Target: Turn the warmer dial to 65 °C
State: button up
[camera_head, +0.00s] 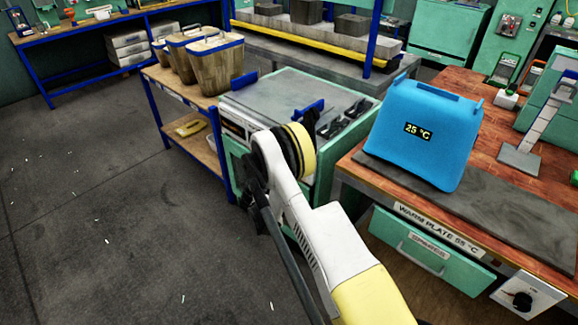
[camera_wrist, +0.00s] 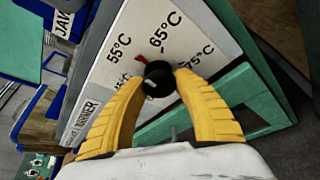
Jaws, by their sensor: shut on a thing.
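In the wrist view, the warmer dial's black knob (camera_wrist: 158,72) sits on a pale panel (camera_wrist: 112,70) printed with 55 °C, 65 °C and 75 °C. A 45 mark is partly hidden by a finger. A red pointer (camera_wrist: 141,58) beside the knob lies between the 55 °C and 65 °C marks. My gripper (camera_wrist: 160,79) has its yellow fingers closed around the knob, one on each side. A label reading WARMER (camera_wrist: 84,118) is partly visible at the panel's lower left. In the head view my arm hides the dial and the gripper's fingertips.
In the head view, a blue container (camera_head: 425,115) showing 25 °C stands on the bench plate (camera_head: 510,215) at right. A mint-green machine (camera_head: 290,100) stands beyond my arm. A wooden shelf with bins (camera_head: 218,70) is at its left. The floor at left is clear.

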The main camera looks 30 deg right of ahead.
jog(key=m+t, duration=0.1)
jog(key=m, duration=0.2)
jog(key=shift+t, duration=0.4)
jog(key=shift+m+t+h, duration=0.4)
jog(key=shift+m+t, duration=0.3)
jog(key=shift+m, duration=0.8)
jog(key=o, duration=1.2)
jog(key=shift+r, duration=0.1)
